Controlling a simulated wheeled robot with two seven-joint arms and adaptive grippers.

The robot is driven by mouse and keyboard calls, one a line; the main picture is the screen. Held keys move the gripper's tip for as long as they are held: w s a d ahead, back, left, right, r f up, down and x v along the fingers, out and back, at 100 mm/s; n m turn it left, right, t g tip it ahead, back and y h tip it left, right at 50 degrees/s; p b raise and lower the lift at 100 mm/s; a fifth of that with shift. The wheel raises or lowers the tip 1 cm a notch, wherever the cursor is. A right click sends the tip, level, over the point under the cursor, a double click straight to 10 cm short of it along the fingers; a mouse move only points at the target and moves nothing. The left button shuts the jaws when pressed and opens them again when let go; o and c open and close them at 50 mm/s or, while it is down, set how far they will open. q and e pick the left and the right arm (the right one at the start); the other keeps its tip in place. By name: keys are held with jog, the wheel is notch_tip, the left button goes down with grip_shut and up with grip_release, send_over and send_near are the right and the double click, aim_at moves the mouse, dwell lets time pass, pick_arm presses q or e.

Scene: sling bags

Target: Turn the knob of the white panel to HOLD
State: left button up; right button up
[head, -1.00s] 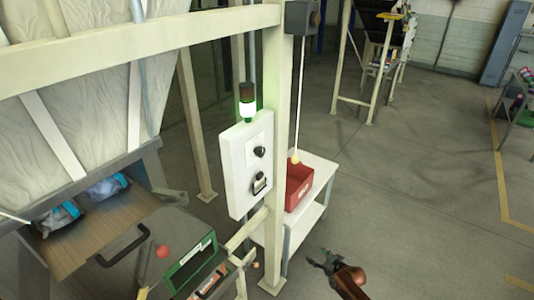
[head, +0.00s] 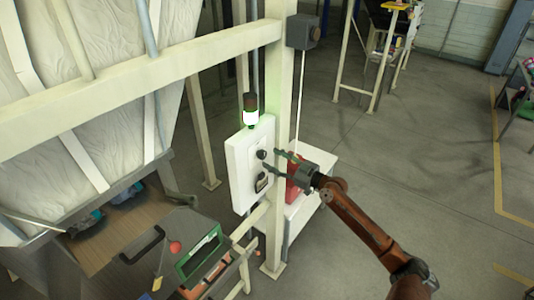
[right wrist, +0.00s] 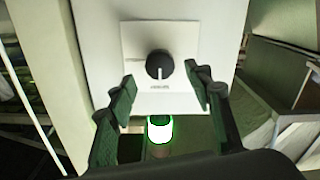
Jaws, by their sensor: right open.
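The white panel (head: 240,175) is fixed to a cream post, with a black round knob (head: 262,154) in its upper part. In the right wrist view the knob (right wrist: 159,65) sits on a pale square plate, and its white mark points down in the picture toward small lettering I cannot read. My right gripper (head: 271,160) is open in front of the panel. In the right wrist view its two fingers (right wrist: 160,76) stand on either side of the knob, apart from it. My left gripper is not in view.
A cream beam crosses left of the post. The floor at right is open.

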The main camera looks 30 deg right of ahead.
aim_at(264, 155)
jog(key=shift+p+x, duration=0.65)
jog(key=shift+x, duration=1.2)
jog(key=shift+c, duration=0.6)
jog(key=c, duration=1)
jog(key=shift+c, duration=0.2)
